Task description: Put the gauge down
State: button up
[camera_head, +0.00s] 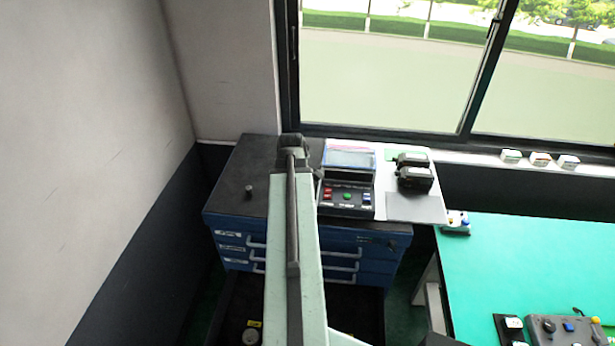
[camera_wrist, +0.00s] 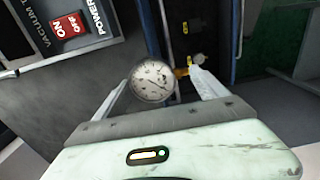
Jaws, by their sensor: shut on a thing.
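The gauge (camera_wrist: 152,80), a round white dial with a dark needle and metal rim, is between the fingers of my gripper (camera_wrist: 160,80) in the wrist view. My gripper is shut on it, with the dial facing the wrist camera. What lies directly under the gauge is hidden, so I cannot tell whether it touches anything. In the head view my arm reaches over the blue drawer cabinet (camera_head: 225,205), and I cannot make out the gauge there.
A vacuum tester panel with a red ON/OFF switch (camera_wrist: 68,26) is close at upper left in the wrist view. A control box (camera_head: 346,196) and a white board (camera_head: 428,195) lie on the cabinet's right. A small grey cylinder (camera_head: 249,191) stands on its clear dark left side.

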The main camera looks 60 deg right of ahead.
jog(key=w+d, duration=0.3)
jog(key=w+d+f+b, duration=0.1)
jog(key=w+d, duration=0.6)
jog(key=w, duration=0.1)
jog(key=shift+w+d+f, duration=0.25)
jog(key=shift+d, duration=0.1)
notch_tip(320, 180, down, 4)
jog(key=b, duration=0.4)
jog(key=shift+r, duration=0.25)
jog(key=shift+f, duration=0.2)
jog(key=o, duration=1.5)
notch_tip(320, 180, up, 12)
jog(key=p, duration=1.2)
jog(key=shift+r, duration=0.2)
